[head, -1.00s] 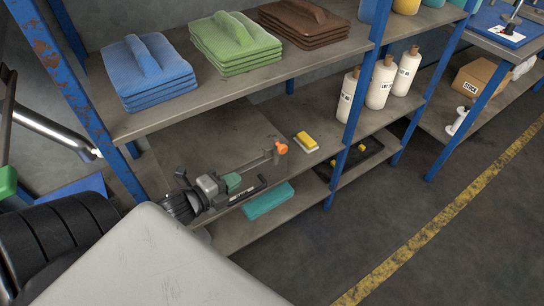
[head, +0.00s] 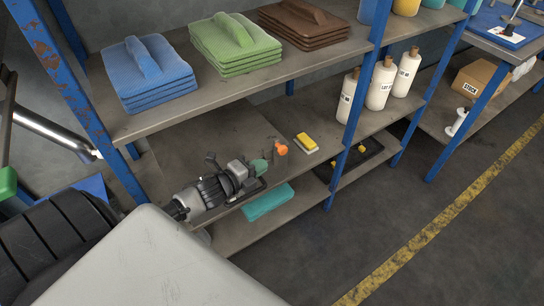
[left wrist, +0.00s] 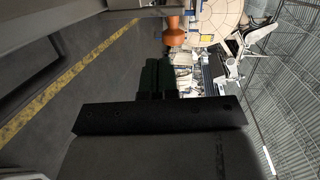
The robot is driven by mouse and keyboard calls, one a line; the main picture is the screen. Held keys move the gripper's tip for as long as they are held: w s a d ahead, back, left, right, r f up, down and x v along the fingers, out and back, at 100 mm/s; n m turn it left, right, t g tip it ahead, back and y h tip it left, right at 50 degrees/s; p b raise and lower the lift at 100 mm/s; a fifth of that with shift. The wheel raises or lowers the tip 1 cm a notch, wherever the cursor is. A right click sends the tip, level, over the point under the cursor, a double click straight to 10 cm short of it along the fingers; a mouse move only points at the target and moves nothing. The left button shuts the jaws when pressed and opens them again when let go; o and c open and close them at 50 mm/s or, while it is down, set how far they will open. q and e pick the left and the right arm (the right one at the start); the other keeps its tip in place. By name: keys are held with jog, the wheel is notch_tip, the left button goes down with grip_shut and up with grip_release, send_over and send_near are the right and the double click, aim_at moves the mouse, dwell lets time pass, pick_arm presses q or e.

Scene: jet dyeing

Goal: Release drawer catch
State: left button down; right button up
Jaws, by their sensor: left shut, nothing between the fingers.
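An orange knob (head: 281,149), which looks like the catch, stands at the front of the middle shelf in the head view. It also shows beyond my fingers in the left wrist view (left wrist: 173,30). My left gripper (head: 261,167) is shut and empty, its green fingers just left of the knob. In the left wrist view the shut fingers (left wrist: 158,76) point towards the knob, and I cannot tell whether they touch it. My gripper hides most of the rod behind the knob and part of the front below. My right gripper is not in view.
A yellow sponge (head: 305,142) lies right of the knob. White bottles (head: 380,83) stand farther right behind a blue post (head: 357,95). Folded cloths (head: 150,75) lie on the shelf above. A teal block (head: 268,202) is on the shelf below. The floor (head: 390,220) in front is clear.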

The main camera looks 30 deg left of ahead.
aim_at(279, 153)
pick_arm(q)
jog(key=shift+r+x, duration=0.2)
jog(key=shift+x, duration=0.55)
jog(key=shift+r+x, duration=0.15)
jog(key=shift+x, duration=0.65)
jog(key=shift+r+x, duration=0.2)
jog(key=shift+x, duration=0.55)
jog(key=shift+w+r+p, duration=0.1)
jog(key=shift+p, duration=0.25)
